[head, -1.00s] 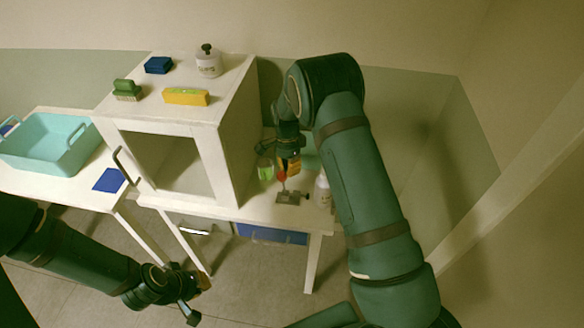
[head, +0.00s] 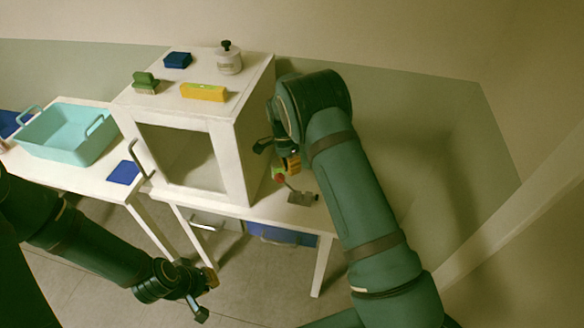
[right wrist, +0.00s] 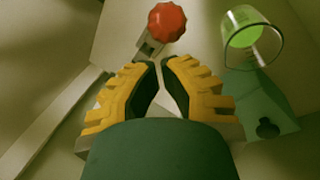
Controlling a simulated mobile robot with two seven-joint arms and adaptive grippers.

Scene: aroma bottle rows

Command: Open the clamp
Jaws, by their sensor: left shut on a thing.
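The clamp is a small grey metal clamp (head: 303,198) on the white table, right of the cabinet. Its lever leans up and left to a red knob (head: 279,178). In the right wrist view the red knob (right wrist: 167,22) stands just beyond my fingertips, apart from them. My right gripper (head: 288,165) is above the clamp by the knob. Its yellow fingers (right wrist: 161,66) have a narrow empty gap between them. My left gripper (head: 207,288) is low in front of the tables, away from the clamp. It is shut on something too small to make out.
A white cabinet (head: 222,140) stands left of the clamp, with a bottle (head: 229,60), brush and blocks on top. A glass with green liquid (right wrist: 243,33) is close right of the knob in the wrist view. A teal basin (head: 70,135) sits on the left table.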

